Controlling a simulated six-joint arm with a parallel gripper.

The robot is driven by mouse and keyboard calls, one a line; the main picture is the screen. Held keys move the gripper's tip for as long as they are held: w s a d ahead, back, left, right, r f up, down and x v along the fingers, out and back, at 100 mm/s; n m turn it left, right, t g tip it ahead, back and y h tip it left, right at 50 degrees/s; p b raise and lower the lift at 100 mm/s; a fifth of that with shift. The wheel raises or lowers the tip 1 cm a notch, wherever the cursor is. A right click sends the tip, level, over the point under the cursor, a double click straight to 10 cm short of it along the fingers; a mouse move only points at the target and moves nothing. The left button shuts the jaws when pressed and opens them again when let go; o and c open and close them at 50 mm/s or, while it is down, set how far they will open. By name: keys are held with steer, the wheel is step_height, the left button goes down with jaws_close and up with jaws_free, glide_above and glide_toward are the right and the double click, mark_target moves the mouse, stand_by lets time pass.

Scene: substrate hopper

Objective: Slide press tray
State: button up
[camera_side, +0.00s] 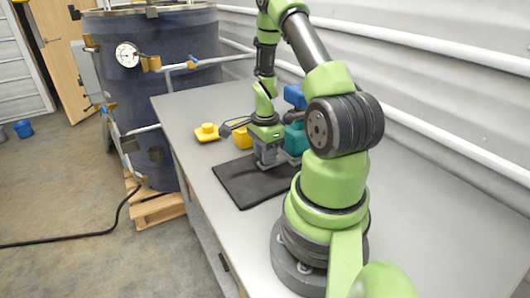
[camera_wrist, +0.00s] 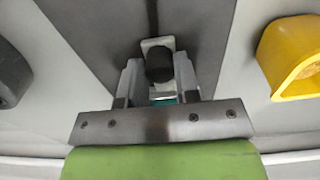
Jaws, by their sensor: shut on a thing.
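In the wrist view, my gripper (camera_wrist: 158,80) is shut on a small light-grey piece with a black rounded knob (camera_wrist: 159,66). This piece seems to be the press tray's handle, but I cannot tell for certain. A strip of teal shows between the jaws below the knob. In the side view, my gripper (camera_side: 268,160) points down low over the far part of the dark mat (camera_side: 243,187). A teal and blue block, probably the press (camera_side: 296,138), stands just right of it, partly hidden by my arm. The tray body cannot be made out.
A yellow knobbed piece (camera_side: 207,132) and a yellow-orange piece (camera_side: 243,138) lie left of my gripper. A yellow hollow piece (camera_wrist: 290,58) shows at right in the wrist view. A large dark tank (camera_side: 165,95) stands beyond the bench. The near bench left of my base is clear.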

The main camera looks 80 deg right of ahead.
steer(key=shift+w+a, duration=3.4)
steer(key=shift+a, duration=0.1)
steer(key=o, duration=0.6)
steer(key=shift+r, duration=3.5)
